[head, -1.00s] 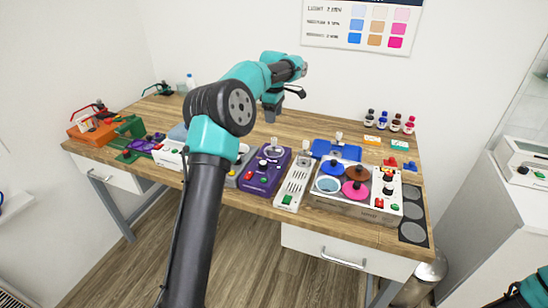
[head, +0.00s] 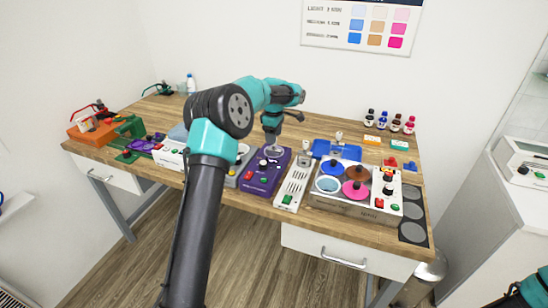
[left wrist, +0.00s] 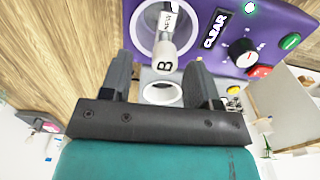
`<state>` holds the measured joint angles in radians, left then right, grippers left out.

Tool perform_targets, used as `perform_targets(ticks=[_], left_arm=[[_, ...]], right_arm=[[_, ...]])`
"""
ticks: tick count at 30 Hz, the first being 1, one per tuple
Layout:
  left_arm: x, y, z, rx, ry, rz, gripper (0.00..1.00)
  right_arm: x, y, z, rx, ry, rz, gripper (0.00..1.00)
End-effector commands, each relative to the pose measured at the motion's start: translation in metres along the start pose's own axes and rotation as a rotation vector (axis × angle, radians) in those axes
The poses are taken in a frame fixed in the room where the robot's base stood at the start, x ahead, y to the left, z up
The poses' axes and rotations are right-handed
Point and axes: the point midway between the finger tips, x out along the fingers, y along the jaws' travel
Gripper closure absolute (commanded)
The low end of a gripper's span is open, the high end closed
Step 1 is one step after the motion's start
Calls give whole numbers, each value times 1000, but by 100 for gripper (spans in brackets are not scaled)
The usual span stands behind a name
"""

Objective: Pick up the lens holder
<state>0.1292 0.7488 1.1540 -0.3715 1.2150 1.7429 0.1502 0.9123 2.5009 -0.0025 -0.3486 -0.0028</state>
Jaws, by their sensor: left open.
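My left gripper (head: 272,146) is open, with its fingers low over the back end of the purple device (head: 262,180). A small white ring (left wrist: 160,91) shows lower, between the fingers. I cannot tell for sure which of these is the lens holder. The arm and gripper partly hide the purple device's back in the head view. My right gripper is out of view.
A white slotted device (head: 292,188) stands close right of the purple one. Small bottles (head: 396,123) stand at the back right. The wooden table's back middle (head: 325,124) is clear.

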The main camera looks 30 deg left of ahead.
Motion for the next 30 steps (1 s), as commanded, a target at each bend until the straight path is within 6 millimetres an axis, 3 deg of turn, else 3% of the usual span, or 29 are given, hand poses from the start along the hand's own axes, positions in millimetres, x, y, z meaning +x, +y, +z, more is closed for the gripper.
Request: perform_targets(ticks=[12,27,30], left_arm=[[47,-4,3,-1,0,-1,44],[48,-4,3,0,0,0,44],[48,-4,3,0,0,0,54]], right_arm=[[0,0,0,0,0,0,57],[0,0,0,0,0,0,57],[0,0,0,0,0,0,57]])
